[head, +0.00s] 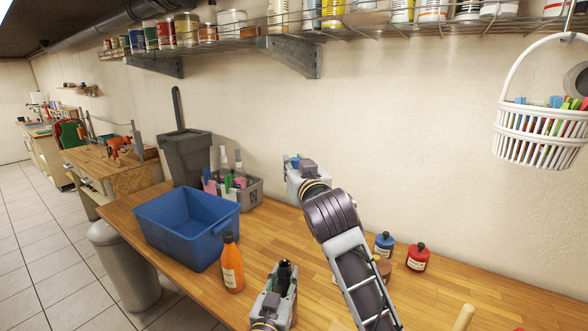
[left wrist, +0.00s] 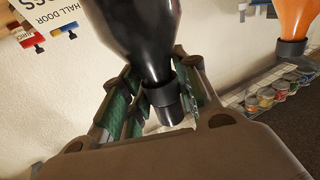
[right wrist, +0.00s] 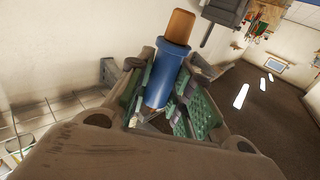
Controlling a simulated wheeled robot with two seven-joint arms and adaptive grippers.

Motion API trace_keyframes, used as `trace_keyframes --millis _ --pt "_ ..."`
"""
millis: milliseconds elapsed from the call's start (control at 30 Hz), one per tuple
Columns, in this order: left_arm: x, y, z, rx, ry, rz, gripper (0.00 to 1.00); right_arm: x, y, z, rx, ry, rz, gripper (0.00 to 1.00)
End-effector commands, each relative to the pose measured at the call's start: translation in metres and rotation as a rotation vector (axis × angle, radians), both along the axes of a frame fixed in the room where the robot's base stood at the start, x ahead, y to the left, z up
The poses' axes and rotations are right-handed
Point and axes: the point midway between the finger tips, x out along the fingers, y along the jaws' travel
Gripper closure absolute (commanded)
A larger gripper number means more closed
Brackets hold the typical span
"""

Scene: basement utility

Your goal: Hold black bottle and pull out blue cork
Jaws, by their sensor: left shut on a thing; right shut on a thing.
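The black bottle (head: 285,272) is at the bottom middle of the head view, its dark neck showing above my left gripper (head: 273,300). In the left wrist view the black bottle (left wrist: 142,40) has its neck between the shut fingers of my left gripper (left wrist: 163,108). My right gripper (head: 296,166) is farther back, over the table near the wall. In the right wrist view it is shut on the blue cork (right wrist: 160,82), whose brown end (right wrist: 180,27) sticks out bare. The cork is apart from the bottle. In the head view the cork is mostly hidden.
An orange bottle (head: 232,265) stands left of my left gripper, beside a blue bin (head: 190,225). A grey caddy (head: 247,190) is behind the bin. Small blue (head: 384,245) and red (head: 417,257) bottles stand right of my right arm. A wire shelf (head: 350,38) hangs above.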

Motion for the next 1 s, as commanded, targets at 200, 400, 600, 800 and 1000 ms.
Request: trace_keyframes --millis 200,400,600,800,1000 --pt "-0.0009 -0.0003 -0.0096 0.005 0.017 0.001 1.0 0.0 0.0 -0.0002 0.0 -0.001 0.0 0.97" --pt "-0.0004 -0.0001 -0.0071 0.005 0.012 0.001 0.45 -0.0001 0.0 -0.0001 0.0 -0.001 0.0 0.97" --pt "-0.0001 -0.0001 -0.0041 0.003 0.006 0.0 0.45 -0.0001 0.0 0.0001 0.0 -0.001 0.0 0.97" --pt "-0.0008 0.0001 -0.0028 0.001 0.005 0.0 0.45 -0.0001 -0.0001 0.0002 0.0 -0.001 0.0 0.97" --pt "-0.0064 0.0016 -0.0032 0.001 0.005 0.0 0.45 -0.0001 -0.0001 0.0002 0.0 -0.001 0.0 0.97"
